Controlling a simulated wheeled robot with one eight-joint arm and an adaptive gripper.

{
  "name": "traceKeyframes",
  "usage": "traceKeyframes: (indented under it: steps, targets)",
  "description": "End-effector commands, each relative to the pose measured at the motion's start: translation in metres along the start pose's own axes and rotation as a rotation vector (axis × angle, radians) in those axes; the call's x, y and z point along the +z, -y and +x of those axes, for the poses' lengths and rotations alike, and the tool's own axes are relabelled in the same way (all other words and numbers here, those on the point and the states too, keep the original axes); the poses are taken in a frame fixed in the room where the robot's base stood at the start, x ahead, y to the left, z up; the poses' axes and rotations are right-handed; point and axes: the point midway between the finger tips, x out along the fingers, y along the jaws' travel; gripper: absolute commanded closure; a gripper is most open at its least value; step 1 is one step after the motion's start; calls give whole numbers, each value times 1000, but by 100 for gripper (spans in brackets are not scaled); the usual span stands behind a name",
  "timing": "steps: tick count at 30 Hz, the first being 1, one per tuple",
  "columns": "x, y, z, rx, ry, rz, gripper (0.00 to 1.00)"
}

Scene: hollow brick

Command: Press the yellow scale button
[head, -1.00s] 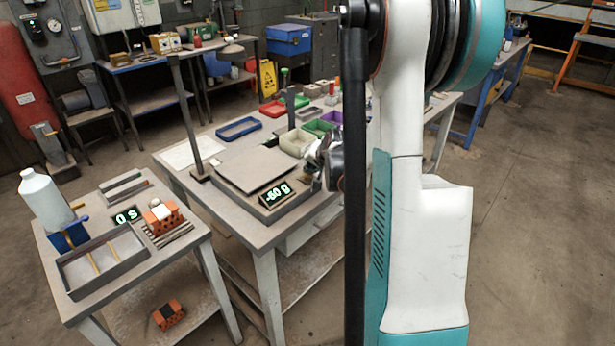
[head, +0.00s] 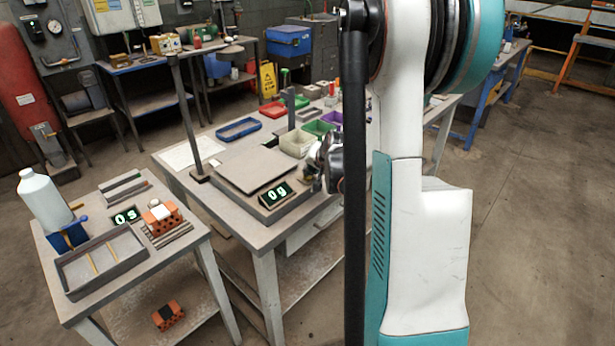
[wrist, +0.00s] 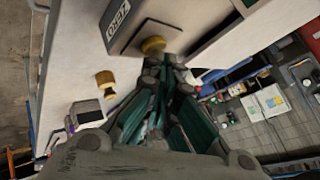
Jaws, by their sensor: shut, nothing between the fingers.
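The grey scale (head: 262,178) with its flat plate stands on the main table, and its display (head: 277,194) reads 0 g. In the wrist view, the yellow button (wrist: 154,45) sticks out of the scale's side by a ZERO label (wrist: 118,12). My gripper (wrist: 170,66) is shut and empty, its fingertips right by the yellow button. I cannot tell whether they touch it. In the head view my gripper (head: 319,172) is at the scale's right side, partly hidden by my arm, and the button cannot be made out.
A tall dark post (head: 186,115) stands left of the scale. Several coloured bins, including a purple one (head: 319,128), lie behind it. A side table at left holds a white bottle (head: 43,192), a tray (head: 100,262), a brick (head: 163,214) and a timer display (head: 126,216).

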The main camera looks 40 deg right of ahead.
Motion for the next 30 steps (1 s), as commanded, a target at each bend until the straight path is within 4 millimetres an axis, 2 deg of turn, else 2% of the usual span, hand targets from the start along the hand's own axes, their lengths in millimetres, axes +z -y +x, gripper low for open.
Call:
traceKeyframes:
  steps: [13, 24, 30]
  targets:
    - [-8, 8, -11, 0, 0, 0, 100]
    - [-8, 8, -11, 0, 0, 0, 100]
    - [-15, 15, -20, 0, 0, 0, 100]
